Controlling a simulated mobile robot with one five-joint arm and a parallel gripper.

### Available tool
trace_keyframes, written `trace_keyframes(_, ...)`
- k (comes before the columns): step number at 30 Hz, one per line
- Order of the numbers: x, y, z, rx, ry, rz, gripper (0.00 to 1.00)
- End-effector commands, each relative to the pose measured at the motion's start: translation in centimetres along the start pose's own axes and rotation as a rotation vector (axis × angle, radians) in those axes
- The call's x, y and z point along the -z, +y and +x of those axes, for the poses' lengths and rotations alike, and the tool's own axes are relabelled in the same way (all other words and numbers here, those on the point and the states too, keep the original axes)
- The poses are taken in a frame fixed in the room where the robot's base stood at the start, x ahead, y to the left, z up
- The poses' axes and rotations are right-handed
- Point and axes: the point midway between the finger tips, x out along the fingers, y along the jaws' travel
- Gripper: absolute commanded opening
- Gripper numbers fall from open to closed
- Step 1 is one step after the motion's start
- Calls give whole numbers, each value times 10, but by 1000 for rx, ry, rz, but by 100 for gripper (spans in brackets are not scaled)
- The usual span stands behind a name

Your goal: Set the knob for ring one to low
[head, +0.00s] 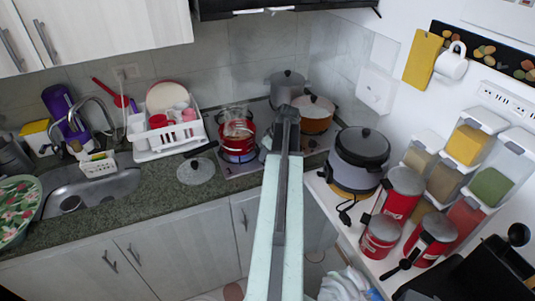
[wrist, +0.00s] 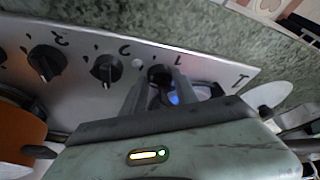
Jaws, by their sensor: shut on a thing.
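The knob for ring one (wrist: 159,72) is a dark round knob on the silver stove panel (wrist: 205,68), beside an upside-down 1. My gripper (wrist: 162,82) is shut on this knob, with one finger on each side; the fingers partly cover it and its pointer setting cannot be read. In the head view my arm reaches forward and my gripper (head: 286,118) is at the stove's front, hiding the knob.
Two more knobs, (wrist: 106,69) and (wrist: 46,63), sit along the panel. An orange pot (head: 317,124) and a grey pot (head: 285,85) stand on the stove. A glass lid (head: 196,171) lies on the counter. A rice cooker (head: 361,155) stands at the right.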

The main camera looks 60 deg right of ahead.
Motion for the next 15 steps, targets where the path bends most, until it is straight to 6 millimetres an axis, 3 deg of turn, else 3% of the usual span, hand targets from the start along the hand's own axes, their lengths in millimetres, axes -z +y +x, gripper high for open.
trace_keyframes(15, 0, -5, 0, -177, -2, 428, 0)
